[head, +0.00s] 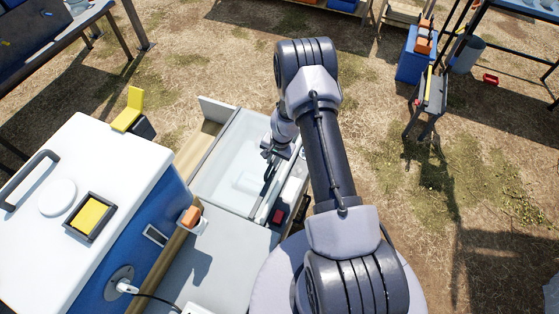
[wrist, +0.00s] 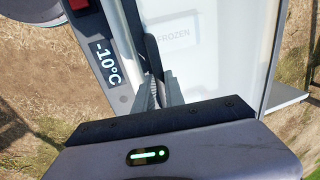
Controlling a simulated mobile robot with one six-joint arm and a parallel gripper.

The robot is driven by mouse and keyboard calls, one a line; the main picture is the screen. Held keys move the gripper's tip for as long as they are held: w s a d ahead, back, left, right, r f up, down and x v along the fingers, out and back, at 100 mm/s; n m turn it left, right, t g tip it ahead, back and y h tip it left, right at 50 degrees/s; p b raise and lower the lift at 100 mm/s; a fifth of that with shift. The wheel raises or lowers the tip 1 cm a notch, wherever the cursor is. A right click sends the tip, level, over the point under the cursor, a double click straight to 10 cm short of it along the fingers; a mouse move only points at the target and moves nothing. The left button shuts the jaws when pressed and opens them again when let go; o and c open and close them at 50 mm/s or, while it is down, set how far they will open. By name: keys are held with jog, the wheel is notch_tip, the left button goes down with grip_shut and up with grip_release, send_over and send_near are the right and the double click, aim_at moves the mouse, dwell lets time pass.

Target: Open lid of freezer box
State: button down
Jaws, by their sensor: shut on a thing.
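The freezer box (head: 287,195) stands in the middle of the head view, with a pale, see-through lid (head: 228,150) on top. In the wrist view the lid (wrist: 205,75) lies flat, with the word FROZEN faintly readable, beside a grey front strip (wrist: 112,80) marked -10°C. A dark bar handle (wrist: 152,50) runs along the lid's edge nearest that strip. My gripper (wrist: 160,92) is shut on this handle; its fingers hide part of it. In the head view my gripper (head: 271,157) is over the lid's right side. I cannot tell if the lid is slightly raised.
A large blue and white cooler (head: 120,150) with a black handle stands to the left, with a yellow thing (head: 134,108) behind it. A grey tabletop (head: 220,270) is in front of the box. A toolbox on a stand (head: 432,92) is at right; grassy ground between is open.

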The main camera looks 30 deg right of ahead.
send_over(246, 159)
jog(key=shift+s+d+f+b, duration=0.25)
jog(key=shift+s+d+b, duration=0.1)
jog(key=shift+s+d, duration=0.1)
jog(key=w+a+b, duration=0.4)
jog(key=w, duration=0.1)
jog(key=w+a+b, duration=0.2)
jog(key=w+b, duration=0.1)
jog(key=shift+a, duration=0.2)
jog(key=shift+w+a+r+b, duration=0.2)
jog(key=shift+w+a+b, duration=0.2)
jog(key=c, duration=1.4)
grip_release()
notch_tip(246, 159, up, 17)
jog(key=s+d+p, duration=0.2)
jog(key=p, duration=0.4)
jog(key=shift+s, duration=0.3)
